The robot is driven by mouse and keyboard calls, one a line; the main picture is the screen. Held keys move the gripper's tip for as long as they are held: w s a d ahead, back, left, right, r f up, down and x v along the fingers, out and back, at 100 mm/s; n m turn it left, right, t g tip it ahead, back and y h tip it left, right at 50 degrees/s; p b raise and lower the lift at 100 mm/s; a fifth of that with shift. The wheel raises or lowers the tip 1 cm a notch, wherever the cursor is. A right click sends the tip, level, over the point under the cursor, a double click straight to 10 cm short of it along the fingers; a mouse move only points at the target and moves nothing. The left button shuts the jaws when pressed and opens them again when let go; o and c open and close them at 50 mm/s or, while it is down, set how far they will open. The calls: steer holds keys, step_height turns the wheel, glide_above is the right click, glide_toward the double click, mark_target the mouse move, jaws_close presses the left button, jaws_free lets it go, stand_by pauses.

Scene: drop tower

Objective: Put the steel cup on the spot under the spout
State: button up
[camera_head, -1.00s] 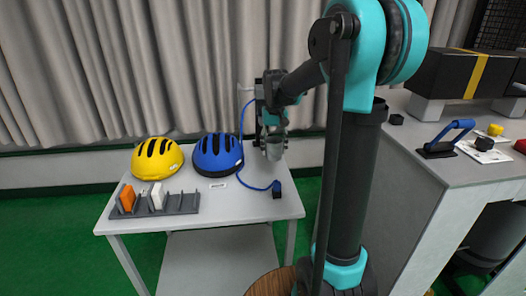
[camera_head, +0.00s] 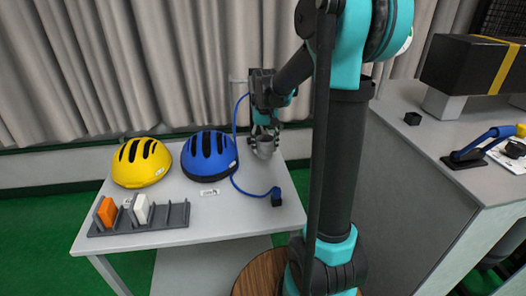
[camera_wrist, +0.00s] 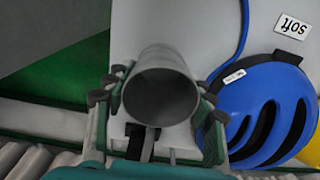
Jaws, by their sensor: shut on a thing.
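The steel cup (camera_head: 264,148) is held upright between the fingers of my gripper (camera_head: 265,140), over the back right part of the small white table. In the wrist view the cup (camera_wrist: 160,97) shows its round open mouth, and it looks empty. The fingers of my gripper (camera_wrist: 158,105) press on it from both sides. I cannot make out the cup's clearance from the tabletop. I cannot clearly identify a spout or a marked spot; my arm hides part of the table's back right.
On the white table (camera_head: 235,218) are a yellow helmet (camera_head: 141,162), a blue helmet (camera_head: 209,157), a grey rack (camera_head: 170,219) with orange and white pieces, and a blue cable (camera_head: 238,186) ending in a black plug. A grey counter (camera_head: 440,150) with a dark box stands at right.

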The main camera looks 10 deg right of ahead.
mark_target(265, 153)
step_height(265, 153, down, 4)
steer(key=shift+r, duration=0.25)
steer(key=w, duration=0.4)
steer(key=shift+f, duration=0.7)
steer(key=shift+f, duration=0.55)
steer(key=shift+s, duration=0.1)
steer(key=o, duration=1.4)
step_height(265, 153, up, 13)
steer(key=shift+r, duration=0.1)
